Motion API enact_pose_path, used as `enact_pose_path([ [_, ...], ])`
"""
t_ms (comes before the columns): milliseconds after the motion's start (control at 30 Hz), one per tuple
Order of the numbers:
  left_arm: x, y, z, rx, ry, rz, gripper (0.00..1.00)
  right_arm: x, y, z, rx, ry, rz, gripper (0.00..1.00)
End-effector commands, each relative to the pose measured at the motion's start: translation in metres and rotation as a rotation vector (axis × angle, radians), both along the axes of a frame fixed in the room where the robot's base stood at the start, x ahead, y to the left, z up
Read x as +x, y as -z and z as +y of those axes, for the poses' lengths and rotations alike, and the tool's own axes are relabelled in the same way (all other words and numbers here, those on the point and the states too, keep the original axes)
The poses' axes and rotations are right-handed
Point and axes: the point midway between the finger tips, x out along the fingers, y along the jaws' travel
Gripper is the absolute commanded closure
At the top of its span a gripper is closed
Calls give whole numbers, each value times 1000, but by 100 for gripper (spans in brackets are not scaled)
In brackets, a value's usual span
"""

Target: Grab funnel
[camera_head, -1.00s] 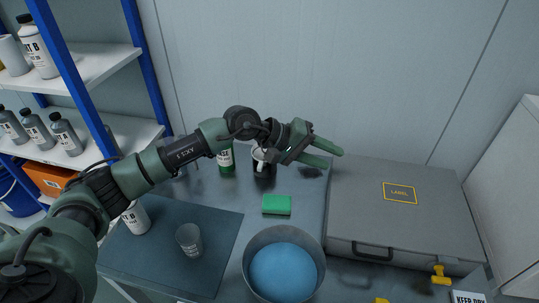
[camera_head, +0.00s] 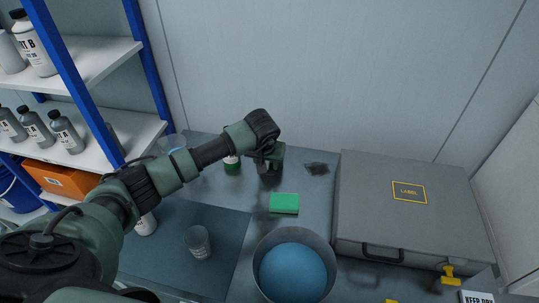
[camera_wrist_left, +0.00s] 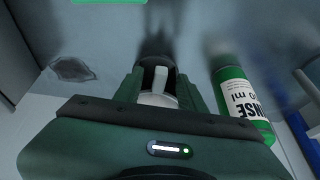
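My left gripper (camera_head: 270,162) points down at the back of the bench, beside the green-labelled rinse bottle (camera_head: 232,166). In the left wrist view its two green fingers (camera_wrist_left: 166,88) are apart, with a dark thing and a pale white piece (camera_wrist_left: 158,90) between them. I cannot tell whether that is the funnel, or whether the fingers touch it. The bottle (camera_wrist_left: 241,100) stands just right of the fingers there. A translucent pale rim (camera_head: 172,143) shows behind my left arm; its shape is mostly hidden. My right gripper is not in view.
A green sponge (camera_head: 284,204) and a bowl with blue contents (camera_head: 292,270) are in front of the gripper. A clear cup (camera_head: 197,242) stands on the dark mat (camera_head: 225,265). A large grey case (camera_head: 440,221) fills the right, and shelves (camera_head: 80,68) the left.

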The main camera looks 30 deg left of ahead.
Motion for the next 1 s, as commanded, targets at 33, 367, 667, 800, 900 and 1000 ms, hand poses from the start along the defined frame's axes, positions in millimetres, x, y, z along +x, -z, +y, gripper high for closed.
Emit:
enact_pose_path([
  [33, 3, 5, 1, -2, -2, 0, 60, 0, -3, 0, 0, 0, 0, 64],
  [367, 8, 17, 3, 0, 0, -3, 60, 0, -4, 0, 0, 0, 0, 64],
  [667, 8, 16, 3, -1, 1, -3, 100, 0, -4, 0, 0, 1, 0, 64],
  [800, 8, 16, 2, -1, 1, -3, 100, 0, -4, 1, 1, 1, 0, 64],
  [900, 8, 16, 3, -1, 1, -3, 100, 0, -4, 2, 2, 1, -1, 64],
  [1000, 8, 12, 2, -2, 0, -5, 100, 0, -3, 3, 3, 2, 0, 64],
])
